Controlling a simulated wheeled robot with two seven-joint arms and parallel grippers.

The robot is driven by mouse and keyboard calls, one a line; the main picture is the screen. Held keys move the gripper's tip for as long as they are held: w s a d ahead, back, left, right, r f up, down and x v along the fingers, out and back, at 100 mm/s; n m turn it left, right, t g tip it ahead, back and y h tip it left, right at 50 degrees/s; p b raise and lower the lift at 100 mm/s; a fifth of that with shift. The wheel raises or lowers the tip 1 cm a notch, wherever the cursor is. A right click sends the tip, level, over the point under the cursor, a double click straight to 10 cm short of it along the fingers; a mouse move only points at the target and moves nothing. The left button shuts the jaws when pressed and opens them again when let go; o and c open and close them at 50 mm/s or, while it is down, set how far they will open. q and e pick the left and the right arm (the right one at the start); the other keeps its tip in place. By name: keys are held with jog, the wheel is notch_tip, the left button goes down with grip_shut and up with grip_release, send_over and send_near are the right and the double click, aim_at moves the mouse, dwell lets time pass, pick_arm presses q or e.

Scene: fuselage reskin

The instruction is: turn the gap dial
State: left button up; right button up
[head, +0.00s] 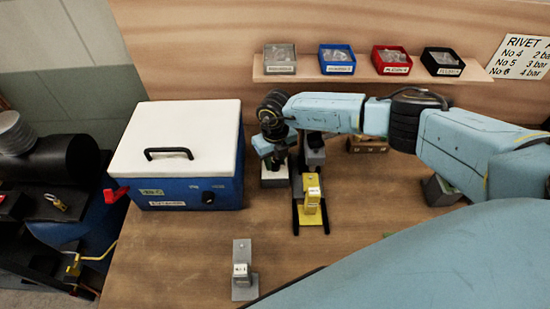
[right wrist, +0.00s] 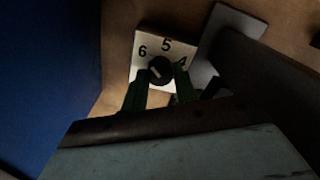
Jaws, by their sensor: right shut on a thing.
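The gap dial is a black knob (right wrist: 161,69) on a white plate (right wrist: 145,45) marked 6, 5 and 4, seen in the right wrist view. A pale mark shows on the knob's left part; I cannot tell exactly which number it points to. My right gripper (right wrist: 160,84) has its two green fingers on either side of the knob and is shut on it. In the head view the right gripper (head: 273,160) points down over the dial's white plate (head: 273,181), and the knob is hidden beneath it. My left gripper is not in view.
A blue box with a white lid (head: 178,140) stands close left of the dial. A yellow block (head: 311,193) on dark rails is to the right. A grey stand (head: 242,268) is at the front. Small bins (head: 337,59) sit on a shelf behind.

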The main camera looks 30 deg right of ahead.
aim_at(275, 163)
jog(key=m+p, duration=0.2)
jog(key=m, duration=0.3)
jog(key=shift+r, duration=0.15)
jog(key=shift+w+m+p, duration=0.15)
jog(key=shift+m+p, duration=0.65)
jog(key=shift+m, duration=1.6)
jog(key=o, duration=1)
jog(key=shift+c, duration=0.2)
notch_tip(275, 163, up, 13)
jog(key=b, duration=0.1)
jog(key=shift+r, duration=0.1)
